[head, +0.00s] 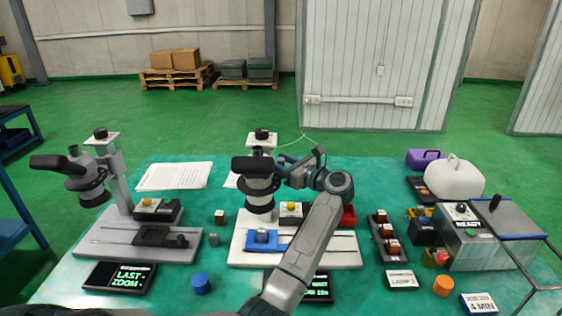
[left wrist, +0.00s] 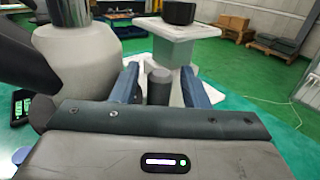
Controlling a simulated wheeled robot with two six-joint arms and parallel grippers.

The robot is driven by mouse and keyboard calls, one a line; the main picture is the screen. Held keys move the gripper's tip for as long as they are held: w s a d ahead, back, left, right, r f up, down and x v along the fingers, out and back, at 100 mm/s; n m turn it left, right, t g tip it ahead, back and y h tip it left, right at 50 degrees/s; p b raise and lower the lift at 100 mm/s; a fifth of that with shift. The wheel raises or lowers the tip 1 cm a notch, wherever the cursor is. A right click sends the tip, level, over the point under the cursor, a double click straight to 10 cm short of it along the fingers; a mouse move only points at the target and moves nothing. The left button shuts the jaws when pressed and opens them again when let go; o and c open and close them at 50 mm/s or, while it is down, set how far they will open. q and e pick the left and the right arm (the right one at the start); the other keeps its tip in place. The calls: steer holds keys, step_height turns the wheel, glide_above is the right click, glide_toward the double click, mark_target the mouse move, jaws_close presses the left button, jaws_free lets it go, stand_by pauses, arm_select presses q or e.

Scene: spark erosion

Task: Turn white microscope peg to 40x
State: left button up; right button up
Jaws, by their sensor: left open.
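The white microscope stands mid-table in the head view, with a white base (head: 345,252), a dark head (head: 258,182) and a black knob on top (head: 262,136). My left gripper (head: 284,166) is at the right side of its head. In the left wrist view its two blue fingers (left wrist: 160,88) are open, with a dark grey cylindrical peg (left wrist: 158,84) between them. I cannot tell whether they touch it. The pale microscope body (left wrist: 75,55) is close on the left. A display (head: 318,288) in front of the base is partly hidden by my arm. My right gripper is not in view.
A grey microscope (head: 88,185) stands at left, behind a display reading LAST-ZOOM (head: 120,276). A blue cylinder (head: 201,283) is at the front. A dark rack (head: 388,240) and a machine reading READY (head: 475,245) are at right. A paper sheet (head: 175,176) lies at back left.

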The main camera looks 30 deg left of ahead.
arm_select(q)
steer(key=shift+c, duration=0.2)
jaws_close()
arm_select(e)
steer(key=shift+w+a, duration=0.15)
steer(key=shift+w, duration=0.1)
